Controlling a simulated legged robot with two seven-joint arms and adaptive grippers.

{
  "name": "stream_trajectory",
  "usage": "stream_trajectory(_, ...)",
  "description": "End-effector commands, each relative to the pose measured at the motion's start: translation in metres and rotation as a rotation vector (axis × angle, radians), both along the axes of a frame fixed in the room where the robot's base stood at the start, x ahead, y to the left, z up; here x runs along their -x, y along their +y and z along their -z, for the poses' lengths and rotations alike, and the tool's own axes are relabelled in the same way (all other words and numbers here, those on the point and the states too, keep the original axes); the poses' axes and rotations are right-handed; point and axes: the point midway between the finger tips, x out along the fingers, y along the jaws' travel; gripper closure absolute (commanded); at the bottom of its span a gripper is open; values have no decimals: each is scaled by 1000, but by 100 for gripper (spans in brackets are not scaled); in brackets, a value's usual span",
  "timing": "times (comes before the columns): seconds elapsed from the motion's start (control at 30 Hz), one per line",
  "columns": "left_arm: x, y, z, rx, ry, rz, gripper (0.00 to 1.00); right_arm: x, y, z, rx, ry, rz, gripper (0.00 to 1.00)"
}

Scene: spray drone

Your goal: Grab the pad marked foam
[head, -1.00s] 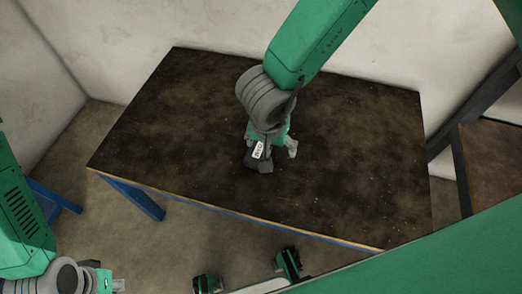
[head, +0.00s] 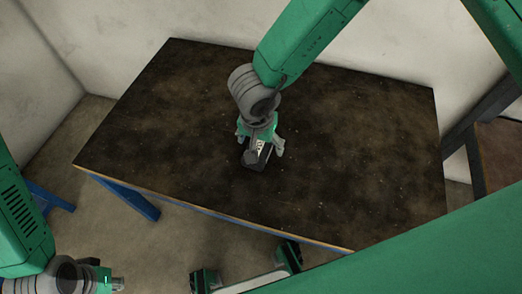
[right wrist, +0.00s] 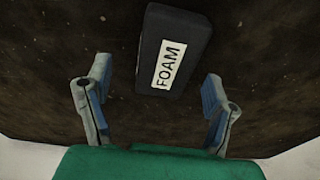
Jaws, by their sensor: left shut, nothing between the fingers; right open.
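The foam pad is a small dark block with a white label reading FOAM, lying on the dark table. In the right wrist view the pad (right wrist: 190,47) is ahead of my right gripper (right wrist: 157,80), its near end showing between the two fingertips. In the head view the pad (head: 251,161) is partly hidden by my right gripper (head: 261,146), which is over it from the back. That gripper is open and empty; its height above the pad is hard to judge. My left gripper (head: 117,284) is shut and empty at the lower left, off the table.
The dark brown table (head: 350,150) has a worn front edge and blue legs; the rest of its top is bare. White walls stand behind and to the left. Another brown-topped piece of furniture (head: 503,150) stands at the right edge.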

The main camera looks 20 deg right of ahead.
Motion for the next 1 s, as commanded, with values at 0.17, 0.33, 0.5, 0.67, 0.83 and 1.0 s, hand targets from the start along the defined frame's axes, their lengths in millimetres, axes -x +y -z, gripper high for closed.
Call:
stream_trajectory(0.17, 0, 0, 19, 0, 1, -1, 100, -4, 0, 32, 3, 2, -2, 24)
stream_trajectory(0.33, 0, 1, 20, -1, 1, -1, 100, -6, -3, 36, -1, -1, -1, 24)
stream_trajectory(0.5, 0, 1, 19, -1, 0, -1, 100, -6, -4, 36, -3, 0, 0, 40)
stream_trajectory(0.67, 0, 0, 19, 0, 0, -1, 100, -6, -4, 36, -1, 0, 0, 60)
stream_trajectory(0.83, 0, 0, 19, 0, 0, -1, 100, -5, -3, 36, 1, 1, 0, 60)
stream_trajectory(1.0, 0, 0, 15, 0, 0, -1, 100, -6, -3, 28, 0, 0, 0, 60)
